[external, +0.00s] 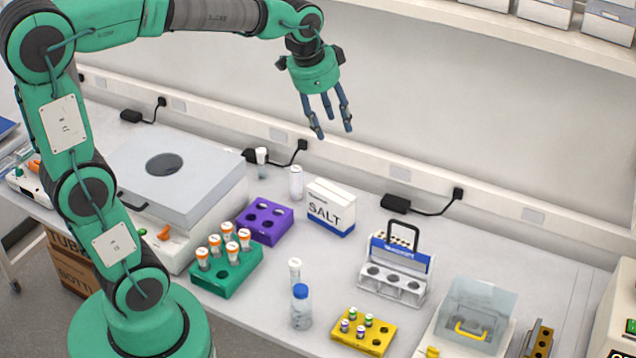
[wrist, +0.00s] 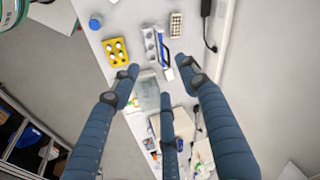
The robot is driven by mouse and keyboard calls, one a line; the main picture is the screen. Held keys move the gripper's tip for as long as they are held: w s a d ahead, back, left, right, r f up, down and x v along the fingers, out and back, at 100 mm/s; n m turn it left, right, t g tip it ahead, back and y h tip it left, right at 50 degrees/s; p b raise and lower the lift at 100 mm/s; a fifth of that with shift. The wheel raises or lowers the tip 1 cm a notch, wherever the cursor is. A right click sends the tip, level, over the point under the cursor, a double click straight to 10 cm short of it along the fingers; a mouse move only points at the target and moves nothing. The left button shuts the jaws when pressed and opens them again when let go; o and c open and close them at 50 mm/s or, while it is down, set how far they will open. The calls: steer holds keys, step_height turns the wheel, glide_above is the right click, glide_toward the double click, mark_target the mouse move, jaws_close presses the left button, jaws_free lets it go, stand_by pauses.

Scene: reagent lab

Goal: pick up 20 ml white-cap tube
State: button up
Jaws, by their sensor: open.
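Several white-capped containers stand upright on the bench in the external view. One slim white-cap tube (external: 295,270) is just behind the blue-cap bottle. A wider white-cap container (external: 296,183) stands left of the salt box, and another white-cap tube (external: 262,162) stands farther back by the wall. I cannot read which is 20 ml. My gripper (external: 333,124) is open and empty, high above the back of the bench, well apart from all of them. In the wrist view its three spread fingers (wrist: 158,78) hold nothing; no white-cap tube is clear there.
A blue-cap bottle (external: 301,307), green rack (external: 229,281) with orange-capped tubes, purple rack (external: 286,230), salt box (external: 331,207), yellow rack (external: 377,341) and grey handled rack (external: 397,292) stand around. A large grey-lidded machine (external: 190,155) is at left. A shelf (external: 560,35) overhangs the upper right.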

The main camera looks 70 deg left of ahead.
steer(key=w+a+f+m+g, duration=0.1)
steer(key=w+a+f, duration=0.2)
steer(key=a, duration=0.5)
steer(key=w+a+f, duration=0.3)
steer(key=a, duration=0.5)
steer(key=m+g+h+b, duration=0.1)
steer(key=m+g+b, duration=0.1)
steer(key=m+b, duration=0.1)
glide_above(260, 150)
steer(key=f, duration=3.3)
steer(key=shift+w+d+f, duration=0.1)
steer(key=shift+w+f, duration=0.1)
steer(key=shift+s+a+f, duration=0.25)
steer(key=shift+f, duration=0.05)
steer(key=shift+f, duration=4.3)
steer(key=shift+f, duration=0.1)
